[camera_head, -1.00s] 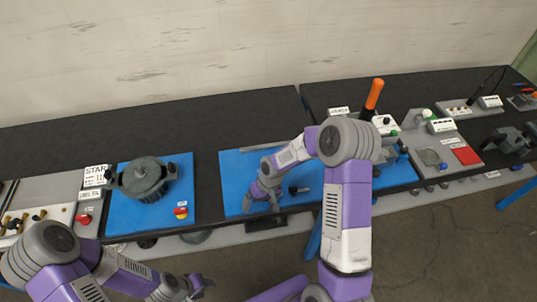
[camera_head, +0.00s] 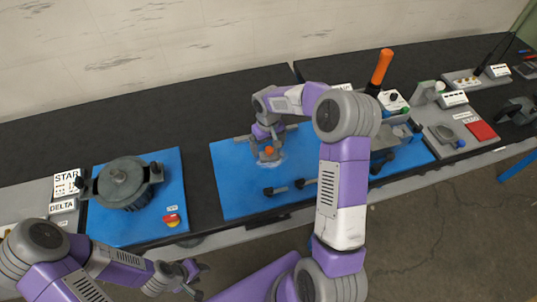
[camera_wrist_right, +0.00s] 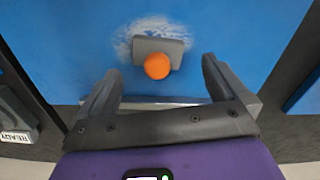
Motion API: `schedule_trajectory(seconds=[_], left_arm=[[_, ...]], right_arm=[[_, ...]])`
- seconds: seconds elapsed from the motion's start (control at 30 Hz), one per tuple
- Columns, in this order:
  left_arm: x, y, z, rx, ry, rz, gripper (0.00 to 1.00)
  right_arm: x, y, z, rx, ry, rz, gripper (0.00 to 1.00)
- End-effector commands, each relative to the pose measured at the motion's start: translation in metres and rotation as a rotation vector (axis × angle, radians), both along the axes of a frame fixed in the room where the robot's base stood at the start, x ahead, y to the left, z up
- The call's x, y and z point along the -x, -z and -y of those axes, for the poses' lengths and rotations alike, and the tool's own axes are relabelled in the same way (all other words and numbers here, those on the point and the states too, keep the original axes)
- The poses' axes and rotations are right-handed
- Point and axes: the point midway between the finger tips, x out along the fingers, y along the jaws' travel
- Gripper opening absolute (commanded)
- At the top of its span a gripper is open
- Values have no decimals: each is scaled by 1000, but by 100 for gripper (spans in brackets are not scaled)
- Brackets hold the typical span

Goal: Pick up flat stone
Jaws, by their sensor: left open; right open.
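A flat grey block (camera_wrist_right: 150,43) with an orange round knob (camera_wrist_right: 157,66) lies on a whitish smear on the blue mat; it looks like the flat stone. In the head view the orange knob (camera_head: 269,150) shows below my right gripper (camera_head: 267,154), which hides most of the block. In the right wrist view my right gripper (camera_wrist_right: 162,68) is open, with its two fingers apart on either side of the knob. Whether they touch the block I cannot tell. My left gripper (camera_head: 190,274) is open and empty, low in front of the bench.
A dark round motor housing (camera_head: 127,183) stands on the left blue mat. Several small dark handles (camera_head: 306,183) lie near the mat's front. An upright orange handle (camera_head: 380,68) and a grey panel with a red pad (camera_head: 481,130) stand at right.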

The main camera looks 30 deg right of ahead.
Motion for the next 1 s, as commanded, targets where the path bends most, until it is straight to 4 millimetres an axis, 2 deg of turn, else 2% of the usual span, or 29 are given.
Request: schedule_trajectory(seconds=[0.3,0.57,0.9,0.93,1.0], left_arm=[[0,3,0,0,0,1,43],[0,3,0,0,0,1,43],[0,3,0,0,0,1,43],[0,3,0,0,0,1,43],[0,3,0,0,0,1,43]], right_arm=[[2,44,4,-1,-1,-3,100],[2,47,4,-1,-1,0,98],[2,46,4,-1,-1,1,46],[1,46,4,-1,-1,1,43],[2,46,4,-1,-1,1,43]])
